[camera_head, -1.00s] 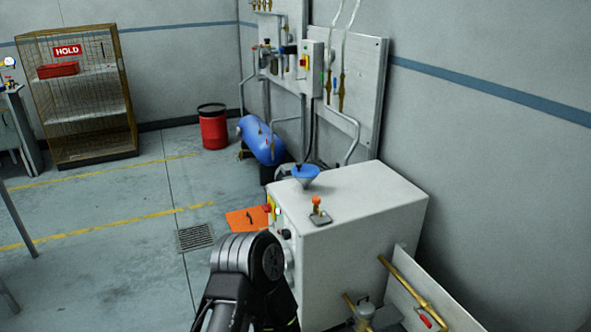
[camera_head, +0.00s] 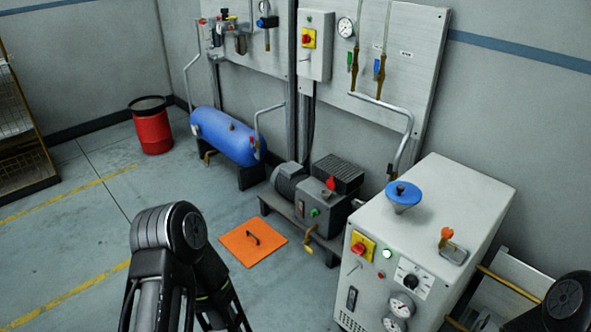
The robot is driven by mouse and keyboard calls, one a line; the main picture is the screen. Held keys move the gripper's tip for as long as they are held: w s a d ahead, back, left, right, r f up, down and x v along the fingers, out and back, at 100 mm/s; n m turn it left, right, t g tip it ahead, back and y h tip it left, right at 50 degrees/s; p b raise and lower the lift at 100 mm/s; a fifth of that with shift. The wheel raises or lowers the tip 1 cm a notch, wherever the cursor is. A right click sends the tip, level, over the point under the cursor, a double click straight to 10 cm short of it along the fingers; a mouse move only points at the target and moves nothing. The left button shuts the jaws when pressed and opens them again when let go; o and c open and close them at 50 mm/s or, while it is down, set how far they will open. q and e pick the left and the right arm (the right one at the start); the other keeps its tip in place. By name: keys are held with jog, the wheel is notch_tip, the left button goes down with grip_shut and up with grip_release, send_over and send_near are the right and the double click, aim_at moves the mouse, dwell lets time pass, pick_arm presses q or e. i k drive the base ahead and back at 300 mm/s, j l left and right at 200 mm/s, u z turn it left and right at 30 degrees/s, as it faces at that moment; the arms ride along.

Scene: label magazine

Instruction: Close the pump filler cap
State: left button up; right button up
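The pump (camera_head: 318,205) is a dark grey motor and block on a low stand on the floor, between the blue tank and the white cabinet. A small red part (camera_head: 330,183) stands up on top of it; it may be the filler cap, but it is too small to tell whether it is open or shut. A green spot and a yellow-handled valve (camera_head: 308,246) show on the pump's front. Black links of my arms show at the lower left and lower right. Neither gripper is in view.
The white cabinet (camera_head: 425,245) with gauges, a blue funnel (camera_head: 403,195) and an orange lever stands right of the pump. An orange floor plate (camera_head: 252,243) lies in front. A blue tank (camera_head: 228,137) and red drum (camera_head: 152,128) stand farther back. The left floor is clear.

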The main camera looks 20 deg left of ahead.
aim_at(331, 186)
jog(key=j, duration=0.55)
jog(key=i+j, duration=0.1)
jog(key=j, duration=0.45)
jog(key=i+u, duration=0.25)
jog(key=i, duration=0.25)
jog(key=i+u, duration=0.25)
jog(key=i, duration=0.3)
jog(key=i+l+u, duration=0.3)
jog(key=i, duration=0.2)
jog(key=i+l+u, duration=0.25)
jog(key=i, duration=0.25)
